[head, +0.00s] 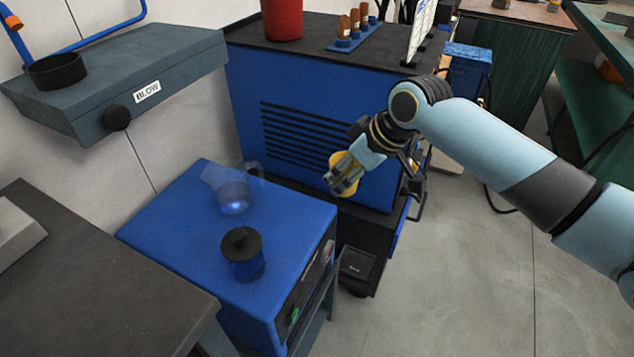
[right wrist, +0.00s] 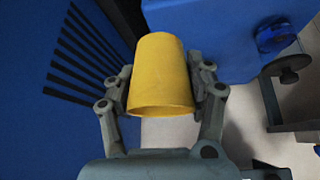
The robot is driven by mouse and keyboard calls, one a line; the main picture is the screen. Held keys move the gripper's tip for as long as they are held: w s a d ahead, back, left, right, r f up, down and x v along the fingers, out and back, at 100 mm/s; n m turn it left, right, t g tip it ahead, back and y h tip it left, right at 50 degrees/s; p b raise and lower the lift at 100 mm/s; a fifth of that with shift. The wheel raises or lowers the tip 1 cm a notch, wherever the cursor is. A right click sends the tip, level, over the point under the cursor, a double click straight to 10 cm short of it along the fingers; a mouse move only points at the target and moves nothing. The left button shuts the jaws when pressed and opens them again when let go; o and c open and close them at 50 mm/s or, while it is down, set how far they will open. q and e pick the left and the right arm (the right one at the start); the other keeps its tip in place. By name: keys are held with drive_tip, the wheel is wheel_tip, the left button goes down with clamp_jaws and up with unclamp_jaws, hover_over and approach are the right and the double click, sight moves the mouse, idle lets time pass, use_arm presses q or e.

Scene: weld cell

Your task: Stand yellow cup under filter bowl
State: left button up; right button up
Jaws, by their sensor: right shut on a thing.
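The yellow cup (right wrist: 162,72) is held between the two fingers of my right gripper (right wrist: 163,88), which is shut on its sides. In the wrist view its wider end faces the gripper's palm. In the head view the yellow cup (head: 347,163) is partly hidden by my right gripper (head: 345,181), in the air in front of the large blue cabinet. A black round bowl (head: 57,71), which looks like the filter bowl, sits in the grey wall shelf at upper left. The space under that shelf looks empty. My left gripper is not in view.
The shelf (head: 150,62) has a BLOW label and a black knob. Below it, a blue-topped unit (head: 170,228) carries a clear jug (head: 230,188) and a dark-lidded blue jar (head: 243,254). A dark bench (head: 80,285) is at lower left. The floor at right is clear.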

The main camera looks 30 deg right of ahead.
drive_tip(key=shift+s+d+r, duration=0.35)
drive_tip(key=shift+d+r, duration=0.1)
drive_tip(key=shift+d, duration=0.15)
drive_tip(key=shift+s+d+r, duration=0.35)
drive_tip(key=shift+d+r, duration=0.05)
drive_tip(key=shift+d, duration=0.2)
